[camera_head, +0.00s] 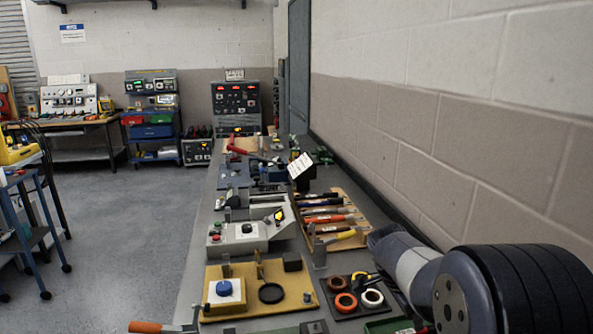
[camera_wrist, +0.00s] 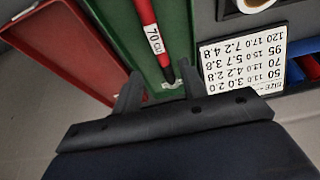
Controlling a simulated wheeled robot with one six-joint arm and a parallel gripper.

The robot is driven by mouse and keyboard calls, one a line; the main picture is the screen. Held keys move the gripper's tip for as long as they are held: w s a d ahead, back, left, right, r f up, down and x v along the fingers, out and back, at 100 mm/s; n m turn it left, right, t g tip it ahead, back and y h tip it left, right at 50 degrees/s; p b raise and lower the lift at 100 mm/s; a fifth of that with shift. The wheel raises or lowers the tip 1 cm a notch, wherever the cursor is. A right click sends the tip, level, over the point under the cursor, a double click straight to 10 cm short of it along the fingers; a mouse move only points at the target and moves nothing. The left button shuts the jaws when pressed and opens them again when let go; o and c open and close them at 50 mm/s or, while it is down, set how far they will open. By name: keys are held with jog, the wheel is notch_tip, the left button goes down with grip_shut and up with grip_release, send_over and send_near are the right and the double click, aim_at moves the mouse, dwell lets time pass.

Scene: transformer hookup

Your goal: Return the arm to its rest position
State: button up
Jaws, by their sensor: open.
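My gripper (camera_wrist: 160,82) is open in the wrist view, its two dark fingers apart over the lower end of a green tray (camera_wrist: 120,20). My arm (camera_head: 405,262) reaches in at the lower right of the head view, low over the bench beside the wall. My gripper is hidden in that view.
A red tray (camera_wrist: 62,55) and a white number card (camera_wrist: 245,62) flank the green tray. On the bench are a tape-roll tray (camera_head: 352,311), a yellow board with a blue button (camera_head: 270,308) and a rack of tools (camera_head: 330,218). The block wall (camera_head: 470,140) is close at right.

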aim_at(408, 332)
notch_tip(408, 332, down, 5)
jog(key=b, duration=0.2)
jog(key=shift+f+b, duration=0.1)
jog(key=shift+b, duration=0.2)
notch_tip(408, 332, up, 11)
jog(key=n+p, duration=0.1)
jog(key=p, duration=0.9)
jog(key=shift+d+n+t, duration=0.25)
jog(key=shift+n+t, duration=0.05)
jog(key=shift+s+r, duration=0.1)
jog(key=shift+r, duration=0.1)
jog(key=shift+s, duration=0.1)
